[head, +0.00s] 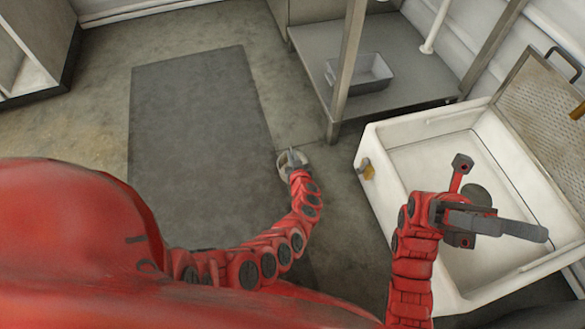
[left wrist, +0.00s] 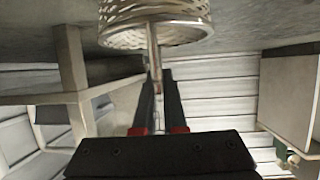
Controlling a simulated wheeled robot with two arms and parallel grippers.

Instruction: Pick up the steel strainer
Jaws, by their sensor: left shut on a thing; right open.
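The steel strainer (left wrist: 155,22) has a round woven-metal basket and a thin straight handle. In the left wrist view the basket is at the top and partly cut off by the frame. My left gripper (left wrist: 157,78) is shut on the handle, with its two dark fingers on either side of it. In the head view, the strainer (head: 282,162) is small and partly hidden by my left gripper (head: 292,155), over the grey floor. My right gripper (head: 518,222) is open and empty above the white sink.
A white sink basin (head: 372,190) with a dark drain stands at the right, with a perforated metal panel (head: 540,100) behind it. A metal shelf (head: 400,97) holds a steel pan (head: 365,78). A dark mat (head: 195,130) covers the floor at left, free of objects.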

